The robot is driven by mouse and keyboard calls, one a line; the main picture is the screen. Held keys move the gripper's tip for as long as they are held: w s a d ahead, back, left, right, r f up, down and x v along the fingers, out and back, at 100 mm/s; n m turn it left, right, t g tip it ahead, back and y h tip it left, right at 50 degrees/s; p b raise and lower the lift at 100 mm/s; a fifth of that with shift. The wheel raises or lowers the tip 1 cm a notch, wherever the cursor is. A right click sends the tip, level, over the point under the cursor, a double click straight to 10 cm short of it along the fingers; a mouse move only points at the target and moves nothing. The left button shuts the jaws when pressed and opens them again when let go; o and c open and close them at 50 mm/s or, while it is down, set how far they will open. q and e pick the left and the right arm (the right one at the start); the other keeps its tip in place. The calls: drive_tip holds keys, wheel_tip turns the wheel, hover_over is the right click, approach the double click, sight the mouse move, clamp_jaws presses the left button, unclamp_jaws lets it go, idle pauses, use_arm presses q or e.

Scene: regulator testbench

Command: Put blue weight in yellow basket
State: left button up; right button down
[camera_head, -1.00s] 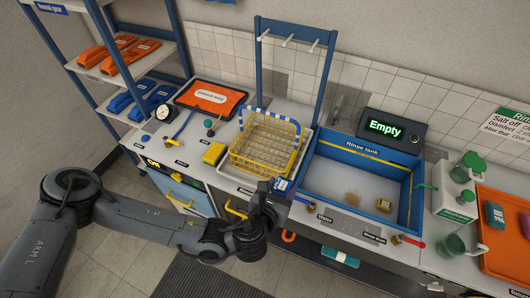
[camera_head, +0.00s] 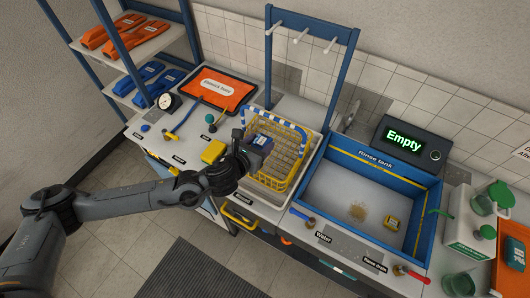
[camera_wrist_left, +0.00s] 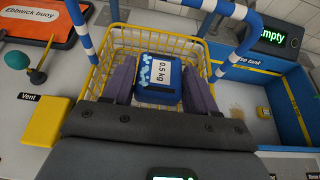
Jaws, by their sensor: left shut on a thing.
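The blue weight (camera_head: 261,143) is a small block, and its white label reads 0.5 kg in the left wrist view (camera_wrist_left: 158,80). My left gripper (camera_head: 249,146) is shut on it, with one finger on each side in the left wrist view (camera_wrist_left: 160,84). The weight is held over the yellow basket (camera_head: 298,171), a wire basket with a blue-and-white striped handle, which also shows in the left wrist view (camera_wrist_left: 98,76). I cannot tell how far the weight is above the basket floor. My right gripper is not in view.
A blue rinse tank (camera_head: 427,214) stands right of the basket, with a small yellow block (camera_head: 391,222) inside. A yellow block (camera_head: 213,152) sits left of the basket. A blue rack frame (camera_head: 343,70) rises behind.

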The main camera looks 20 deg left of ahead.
use_arm(q)
wheel_tip(320, 180, down, 3)
drive_tip(key=shift+s+f, duration=0.1)
drive_tip(key=shift+f+p, duration=0.4)
drive_tip(key=shift+f, duration=1.6)
drive_tip(key=shift+f, duration=0.15)
drive_tip(key=shift+f+b, duration=0.5)
drive_tip(key=o, duration=1.5)
drive_tip(key=shift+f, duration=0.2)
drive_tip(key=shift+c, duration=0.2)
